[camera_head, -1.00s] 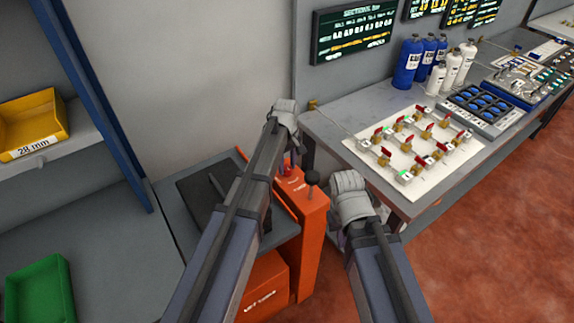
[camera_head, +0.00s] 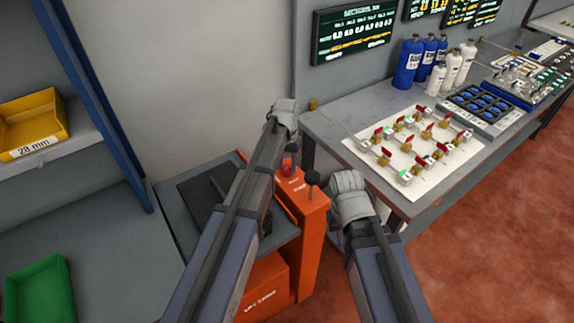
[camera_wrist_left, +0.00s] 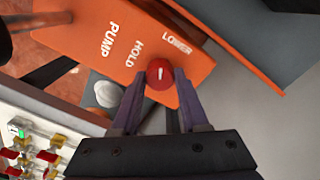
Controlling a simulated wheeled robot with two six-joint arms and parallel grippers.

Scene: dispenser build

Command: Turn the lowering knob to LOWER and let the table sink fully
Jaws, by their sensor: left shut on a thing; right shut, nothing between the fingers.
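The red lowering knob (camera_wrist_left: 160,73) sits on the orange panel (camera_wrist_left: 75,18) marked PUMP, HOLD and LOWER. Its white mark points nearly straight up in the left wrist view; I cannot tell exactly which label it meets. My left gripper (camera_wrist_left: 161,79) is shut on the knob, one finger on each side. The knob also shows in the head view (camera_head: 287,165), below my left wrist. The grey lift table (camera_head: 178,212) with a dark pad stands left of the orange column (camera_head: 312,240), partly behind my left arm. My right gripper (camera_head: 350,200) is beside the column; its fingers are hidden.
A black-knobbed lever (camera_head: 312,178) rises from the column close to my right wrist. The workbench (camera_head: 318,125) holds a white valve board (camera_head: 385,185) and several bottles. Shelves with a yellow bin (camera_head: 35,120) and a green tray (camera_head: 40,290) stand at left.

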